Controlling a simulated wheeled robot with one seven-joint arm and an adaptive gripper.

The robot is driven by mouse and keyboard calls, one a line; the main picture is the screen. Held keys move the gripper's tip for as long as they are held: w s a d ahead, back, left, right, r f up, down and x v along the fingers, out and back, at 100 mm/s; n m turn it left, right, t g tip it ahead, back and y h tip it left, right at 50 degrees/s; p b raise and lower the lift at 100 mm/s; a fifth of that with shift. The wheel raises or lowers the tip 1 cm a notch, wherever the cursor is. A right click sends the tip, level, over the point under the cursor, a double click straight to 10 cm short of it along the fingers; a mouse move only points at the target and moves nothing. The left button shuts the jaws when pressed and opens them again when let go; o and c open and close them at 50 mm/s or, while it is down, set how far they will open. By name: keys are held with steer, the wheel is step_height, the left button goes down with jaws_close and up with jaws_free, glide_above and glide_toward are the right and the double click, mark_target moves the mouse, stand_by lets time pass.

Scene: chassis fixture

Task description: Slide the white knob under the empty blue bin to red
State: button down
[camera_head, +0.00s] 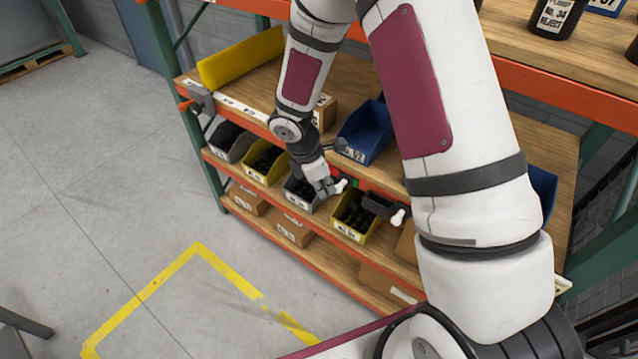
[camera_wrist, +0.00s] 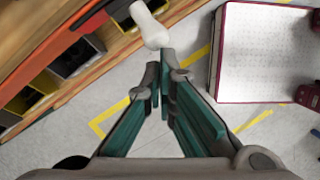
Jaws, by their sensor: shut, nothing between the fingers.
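The empty blue bin (camera_head: 366,136) stands on the shelf deck, its label facing front. The same rounded knob (camera_wrist: 150,26) shows large at the top of the wrist view. My gripper (camera_head: 328,185) is at the knob's left in the head view. In the wrist view my gripper's fingertips (camera_wrist: 165,68) are together, with nothing between them, just beside the knob's end. I cannot tell whether they touch it.
A second white knob (camera_head: 398,217) juts out further right. Yellow (camera_head: 356,218) and grey (camera_head: 230,141) bins of dark parts line the lower shelf. Another blue bin (camera_head: 543,190) is partly behind my arm. The floor in front is clear, with yellow tape (camera_head: 150,288).

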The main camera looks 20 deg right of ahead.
steer(key=shift+s+d, duration=0.2)
steer(key=shift+s, duration=0.1)
steer(key=shift+a, duration=0.1)
steer(key=a+r, duration=0.6)
steer(key=r, duration=0.4)
steer(key=shift+a+r, duration=0.25)
steer(key=shift+a, duration=0.1)
steer(key=s+d+r+m+t+y, duration=0.1)
steer(key=s+d+r+m, duration=0.2)
steer(key=s+r+m, duration=0.55)
steer(key=s+d+r+m+t, duration=0.2)
steer(key=s+r+m, duration=0.3)
steer(key=r, duration=0.6)
steer(key=s+r+m+t+y, duration=0.1)
steer(key=s+m, duration=0.3)
steer(key=s, duration=0.5)
steer(key=shift+a+r+t+y, duration=0.15)
steer(key=shift+r+t+y, duration=0.25)
steer(key=shift+r+y, duration=0.4)
